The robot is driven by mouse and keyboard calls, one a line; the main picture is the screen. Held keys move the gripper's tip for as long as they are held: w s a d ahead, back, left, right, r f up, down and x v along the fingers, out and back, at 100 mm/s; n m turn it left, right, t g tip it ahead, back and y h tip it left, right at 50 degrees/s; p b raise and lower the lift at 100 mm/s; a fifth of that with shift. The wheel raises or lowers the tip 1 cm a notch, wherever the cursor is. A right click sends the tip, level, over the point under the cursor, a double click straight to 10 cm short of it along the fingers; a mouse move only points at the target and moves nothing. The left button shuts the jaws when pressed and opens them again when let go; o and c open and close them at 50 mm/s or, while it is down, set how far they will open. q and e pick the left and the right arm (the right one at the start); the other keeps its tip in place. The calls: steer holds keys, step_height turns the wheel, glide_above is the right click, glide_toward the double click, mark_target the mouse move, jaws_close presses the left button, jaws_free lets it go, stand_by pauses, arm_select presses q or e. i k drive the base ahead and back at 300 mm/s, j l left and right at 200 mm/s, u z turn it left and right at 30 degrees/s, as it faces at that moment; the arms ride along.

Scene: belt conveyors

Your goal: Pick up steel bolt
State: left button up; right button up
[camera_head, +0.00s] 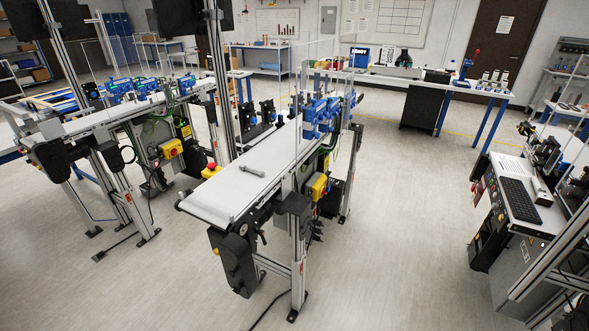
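A grey steel bolt (252,170) lies on its side on the white belt of the middle conveyor (222,197). It is near the belt's front end, and the belt around it is clear. Neither of my grippers shows in the head view, and nothing touches the bolt from above.
A red stop button on a yellow box (211,169) stands at the belt's left edge. Blue fixtures (322,115) stand at its back. A second conveyor (110,117) is at left, a keyboard station (518,200) at right. The floor (405,220) between is open.

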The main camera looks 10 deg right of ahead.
mark_target(244, 168)
steer(key=z, duration=0.65)
steer(key=i+j+z, duration=0.1)
steer(key=j+z, duration=0.3)
steer(key=i+j+z, duration=0.1)
steer(key=j+z, duration=1.1)
